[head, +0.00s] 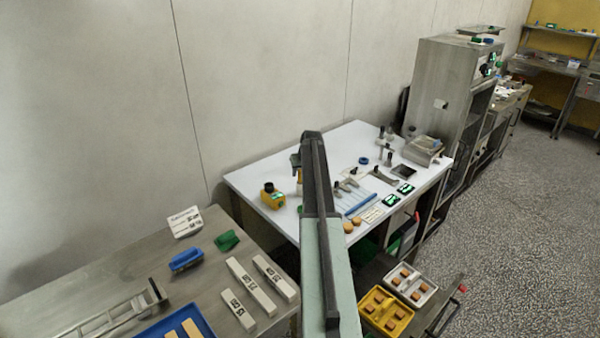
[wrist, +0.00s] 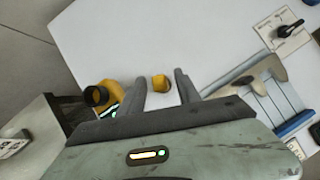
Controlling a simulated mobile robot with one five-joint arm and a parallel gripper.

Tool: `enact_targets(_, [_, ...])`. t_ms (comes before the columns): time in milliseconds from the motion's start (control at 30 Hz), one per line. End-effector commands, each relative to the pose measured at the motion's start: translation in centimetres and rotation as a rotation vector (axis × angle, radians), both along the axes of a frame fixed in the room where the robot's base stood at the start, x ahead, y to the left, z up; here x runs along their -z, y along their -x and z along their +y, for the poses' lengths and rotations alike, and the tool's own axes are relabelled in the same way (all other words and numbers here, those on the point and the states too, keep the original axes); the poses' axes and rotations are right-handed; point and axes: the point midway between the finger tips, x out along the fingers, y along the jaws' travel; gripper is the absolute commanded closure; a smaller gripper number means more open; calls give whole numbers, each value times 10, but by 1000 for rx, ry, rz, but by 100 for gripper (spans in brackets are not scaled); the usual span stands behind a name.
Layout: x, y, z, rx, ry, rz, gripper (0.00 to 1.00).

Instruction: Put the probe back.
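A small yellow-orange piece (wrist: 160,83), possibly the probe's handle, shows between my gripper's fingers in the wrist view. My gripper (wrist: 162,88) is open, with a pale gap on each side of the piece. In the head view my gripper (head: 297,162) is over the left part of the white table (head: 255,174), partly hidden by my arm. A yellow device (head: 272,196) with a black knob and a green display stands left of it. The device also shows in the wrist view (wrist: 108,92), close to the left finger. I cannot tell where the probe's tip is.
Blue rods (head: 362,204), dark tools and two green-lit devices (head: 398,193) lie to the right on the white table. A steel bench (head: 110,270) with labelled white blocks (head: 240,307) is at front left. A steel cabinet (head: 440,85) stands behind at right.

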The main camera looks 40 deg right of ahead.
Motion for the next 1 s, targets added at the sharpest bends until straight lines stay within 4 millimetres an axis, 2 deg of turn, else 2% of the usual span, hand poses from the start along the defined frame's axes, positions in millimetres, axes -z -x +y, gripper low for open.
enact_targets(167, [-27, 11, 6, 0, 0, 0, 61])
enact_targets(400, [-79, 36, 19, 1, 0, 0, 61])
enact_targets(533, [-100, 48, 26, 0, 0, 0, 61])
enact_targets(667, [-107, 53, 28, -1, 0, 0, 61])
enact_targets(933, [-104, 52, 28, -2, 0, 0, 61])
enact_targets(1000, [-104, 51, 35, -23, 6, 7, 61])
